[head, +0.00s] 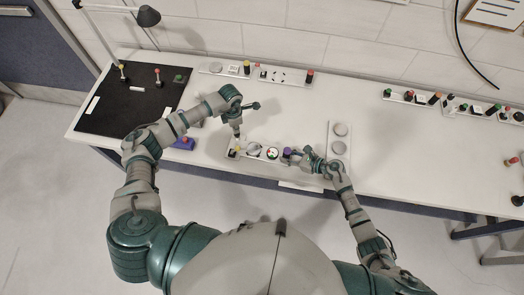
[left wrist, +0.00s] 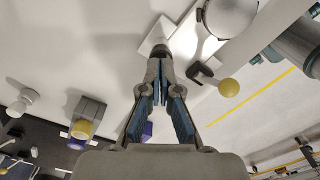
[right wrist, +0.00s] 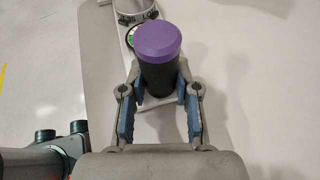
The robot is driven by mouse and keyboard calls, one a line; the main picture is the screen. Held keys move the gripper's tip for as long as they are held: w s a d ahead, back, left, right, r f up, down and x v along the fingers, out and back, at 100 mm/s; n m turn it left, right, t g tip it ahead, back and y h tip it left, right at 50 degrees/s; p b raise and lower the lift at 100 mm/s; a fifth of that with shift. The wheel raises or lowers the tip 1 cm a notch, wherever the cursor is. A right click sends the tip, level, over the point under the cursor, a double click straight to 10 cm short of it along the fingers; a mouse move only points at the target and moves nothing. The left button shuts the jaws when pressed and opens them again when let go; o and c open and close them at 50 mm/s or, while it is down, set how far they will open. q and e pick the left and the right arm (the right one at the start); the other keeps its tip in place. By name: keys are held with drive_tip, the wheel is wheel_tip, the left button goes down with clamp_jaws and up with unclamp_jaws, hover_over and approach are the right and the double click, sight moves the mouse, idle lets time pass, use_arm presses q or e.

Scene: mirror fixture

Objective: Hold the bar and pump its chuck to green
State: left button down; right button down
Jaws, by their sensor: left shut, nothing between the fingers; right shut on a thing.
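The white bar (head: 262,156) lies near the table's front edge. It carries a yellow knob (head: 236,152) at its left end, a pale round part (head: 253,148), a small dial (head: 272,153) and a black handle with a purple cap (head: 287,152). My right gripper (right wrist: 158,95) is shut around the black handle (right wrist: 158,72) below its cap. A green part of the dial (right wrist: 131,38) shows there; its needle is not readable. My left gripper (left wrist: 160,70) is shut and empty above the left end. The yellow ball lever (left wrist: 228,87) is beside it, apart from the fingers.
Fixture strips (head: 258,74) line the back edge. A black mat (head: 130,110) with knobs lies left. The table between is mostly clear.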

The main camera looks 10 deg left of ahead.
use_arm(q)
drive_tip(key=shift+f, duration=1.3)
drive_tip(key=shift+r, duration=1.6)
idle(0.6)
drive_tip(key=shift+r, duration=0.15)
idle(0.5)
drive_tip(key=shift+r, duration=2.4)
use_arm(e)
drive_tip(key=c, duration=0.8)
unclamp_jaws()
